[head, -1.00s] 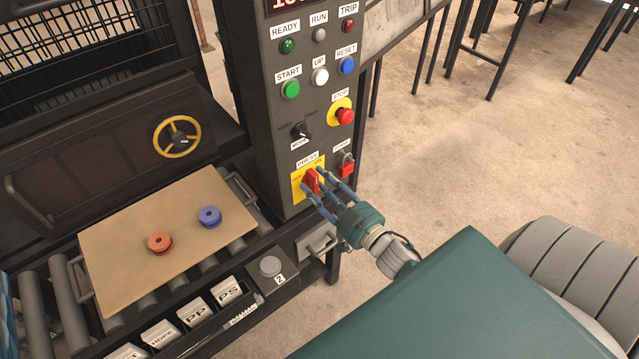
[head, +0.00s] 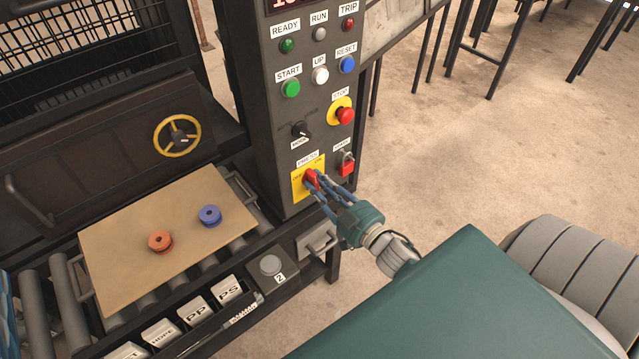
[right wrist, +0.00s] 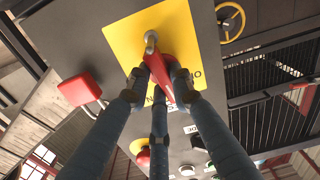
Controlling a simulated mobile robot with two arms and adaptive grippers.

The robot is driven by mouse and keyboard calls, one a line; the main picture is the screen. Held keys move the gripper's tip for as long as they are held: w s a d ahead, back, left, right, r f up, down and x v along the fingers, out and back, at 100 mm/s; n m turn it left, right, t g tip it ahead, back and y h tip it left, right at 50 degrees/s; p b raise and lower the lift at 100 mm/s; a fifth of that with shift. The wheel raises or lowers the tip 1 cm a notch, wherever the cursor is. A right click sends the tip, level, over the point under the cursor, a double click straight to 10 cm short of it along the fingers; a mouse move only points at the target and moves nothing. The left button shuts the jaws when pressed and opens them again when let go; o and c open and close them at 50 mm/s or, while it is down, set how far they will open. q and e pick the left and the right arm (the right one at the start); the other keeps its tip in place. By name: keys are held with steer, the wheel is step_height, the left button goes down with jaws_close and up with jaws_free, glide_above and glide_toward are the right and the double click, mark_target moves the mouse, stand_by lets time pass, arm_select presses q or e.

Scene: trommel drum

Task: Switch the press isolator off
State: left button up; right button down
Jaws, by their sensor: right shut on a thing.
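The press isolator is a red rotary handle (head: 311,180) on a yellow plate (head: 299,188), low on the grey control panel. My right gripper (head: 321,187) is shut on the red handle, its fingers closed around it. In the right wrist view the handle (right wrist: 160,72) sits between the fingertips, in front of the yellow plate (right wrist: 124,40). The fingers hide part of the handle and of the plate's lettering, so its exact setting is hard to read. My left gripper is not in view.
A red padlock-like part (head: 346,164) hangs close right of the isolator. Above are the red stop button (head: 345,116), the mode knob (head: 300,130) and the green start button (head: 290,88). A tan board (head: 130,240) with an orange and a blue spool lies on rollers at left.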

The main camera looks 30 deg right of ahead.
steer(key=n, duration=0.3)
steer(key=shift+r+n, duration=0.1)
steer(key=shift+n, duration=0.2)
steer(key=n, duration=0.4)
steer(key=shift+a+n+b, duration=0.1)
steer(key=shift+n+b, duration=0.2)
steer(key=n, duration=0.3)
steer(key=shift+a+n+b, duration=0.1)
steer(key=shift+n+b, duration=0.2)
steer(key=shift+b, duration=0.1)
steer(key=shift+a+r+n+b, duration=0.1)
steer(key=shift+n+b, duration=0.5)
steer(key=shift+n, duration=1.6)
steer(key=c, duration=1.5)
jaws_free()
steer(key=shift+s, duration=0.1)
